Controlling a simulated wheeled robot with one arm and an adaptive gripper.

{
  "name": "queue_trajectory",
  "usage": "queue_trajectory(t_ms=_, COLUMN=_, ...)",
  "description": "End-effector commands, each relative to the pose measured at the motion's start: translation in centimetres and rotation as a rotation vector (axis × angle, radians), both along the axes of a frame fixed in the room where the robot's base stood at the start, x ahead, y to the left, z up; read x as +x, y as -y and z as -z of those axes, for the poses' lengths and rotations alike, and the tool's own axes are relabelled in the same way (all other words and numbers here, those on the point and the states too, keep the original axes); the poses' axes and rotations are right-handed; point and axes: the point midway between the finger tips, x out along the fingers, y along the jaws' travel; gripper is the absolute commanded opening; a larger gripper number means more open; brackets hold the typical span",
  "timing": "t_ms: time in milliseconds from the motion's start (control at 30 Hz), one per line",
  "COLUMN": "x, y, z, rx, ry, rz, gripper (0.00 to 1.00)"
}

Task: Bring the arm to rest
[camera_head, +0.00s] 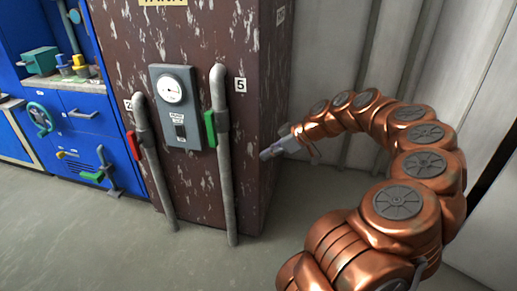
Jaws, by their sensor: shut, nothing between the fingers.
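My arm is copper-coloured and segmented, and it curves up from the bottom right and bends over to the left. My gripper (266,154) is at its end, small and grey, shut and empty. It points left and slightly down, in front of the right side of a brown, paint-worn cabinet (190,65). I cannot tell whether it touches the cabinet. Its fingertips are small in this view.
The cabinet front carries a grey gauge box (175,105), a pipe with a red handle (134,144) and a pipe with a green handle (210,128). A blue workbench (90,125) stands at the left. Pale wall panels (335,50) stand behind my arm. The grey floor (120,245) in front is clear.

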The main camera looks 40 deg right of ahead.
Motion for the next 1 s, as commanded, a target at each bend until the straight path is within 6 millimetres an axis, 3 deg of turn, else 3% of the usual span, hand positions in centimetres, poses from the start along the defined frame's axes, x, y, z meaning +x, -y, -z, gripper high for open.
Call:
queue_trajectory(t_ms=667, x=-0.2, y=-0.1, z=-0.3, rx=0.001, ry=-0.001, rz=-0.001, gripper=0.00)
queue_trajectory(t_ms=767, x=-0.1, y=-1.5, z=-2.4, rx=0.003, ry=-0.013, rz=-0.018, gripper=0.00)
queue_trajectory(t_ms=1000, x=-0.9, y=-9.8, z=-11.8, rx=0.003, ry=-0.109, rz=-0.091, gripper=0.00)
